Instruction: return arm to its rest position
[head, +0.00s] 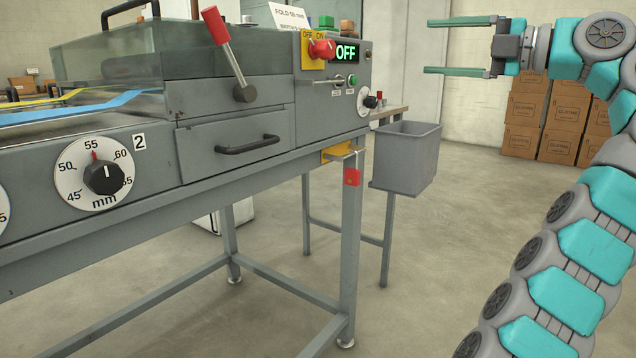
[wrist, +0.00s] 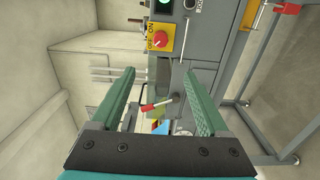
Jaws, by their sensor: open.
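My gripper (head: 440,46) is at the upper right of the head view, at the end of my teal and grey arm. Its two green fingers are spread apart and point left toward the machine, with nothing between them. In the wrist view the open fingers (wrist: 160,95) frame part of the machine in the distance. The gripper is apart from the grey machine (head: 235,150) and touches nothing.
A grey bin (head: 405,158) stands beyond. Cartons (head: 545,115) are stacked by the wall. Floor between is clear.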

